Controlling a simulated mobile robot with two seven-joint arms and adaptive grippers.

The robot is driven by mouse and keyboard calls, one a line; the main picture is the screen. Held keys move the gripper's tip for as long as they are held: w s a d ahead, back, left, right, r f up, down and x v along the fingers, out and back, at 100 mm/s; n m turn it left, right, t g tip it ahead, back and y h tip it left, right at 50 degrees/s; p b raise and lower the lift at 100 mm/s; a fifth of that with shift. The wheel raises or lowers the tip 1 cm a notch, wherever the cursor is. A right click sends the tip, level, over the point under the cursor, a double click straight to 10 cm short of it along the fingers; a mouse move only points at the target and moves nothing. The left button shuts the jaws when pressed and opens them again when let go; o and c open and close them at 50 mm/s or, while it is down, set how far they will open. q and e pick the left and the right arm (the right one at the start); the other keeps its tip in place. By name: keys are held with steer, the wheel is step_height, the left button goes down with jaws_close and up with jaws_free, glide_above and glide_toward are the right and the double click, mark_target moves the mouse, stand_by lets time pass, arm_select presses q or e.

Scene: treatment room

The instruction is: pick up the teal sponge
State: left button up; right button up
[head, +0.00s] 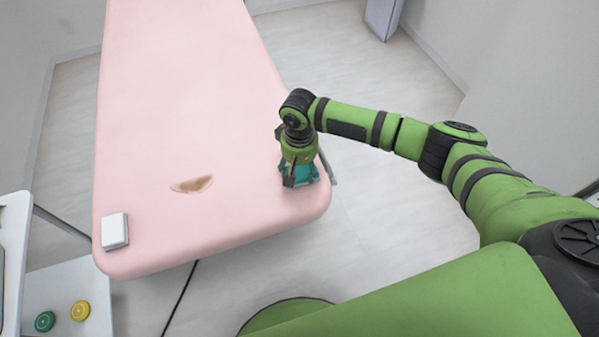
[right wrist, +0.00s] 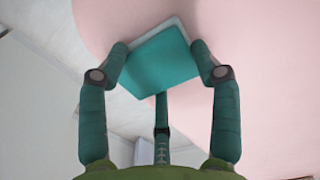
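The teal sponge (right wrist: 160,62), with a pale layer along its far edges, sits between the fingers of my right gripper (right wrist: 162,62) in the right wrist view. Both fingertips appear to touch its opposite sides. In the head view my right gripper (head: 298,184) points down at the right edge of the pink treatment table (head: 205,110), near its rounded front corner. There the sponge is mostly hidden by the gripper, with some teal showing between the fingers. I cannot tell whether the sponge is clear of the table top. My left gripper is not in view.
A brown-tan patch or shallow dish (head: 193,185) is on the table, and a white box (head: 114,230) lies near its front left corner. Lower left, a white surface (head: 55,283) bears a green disc (head: 45,321) and a yellow disc (head: 80,311).

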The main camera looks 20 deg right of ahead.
mark_target(304, 173)
steer(key=shift+c, duration=0.6)
steer(key=shift+r, duration=0.4)
steer(key=r, duration=0.2)
steer(key=s+d+r, duration=0.1)
steer(key=r, duration=0.1)
steer(key=s+d+r+p, duration=0.1)
steer(key=s+d+r, duration=0.5)
steer(key=s+d, duration=0.1)
steer(key=shift+s, duration=0.3)
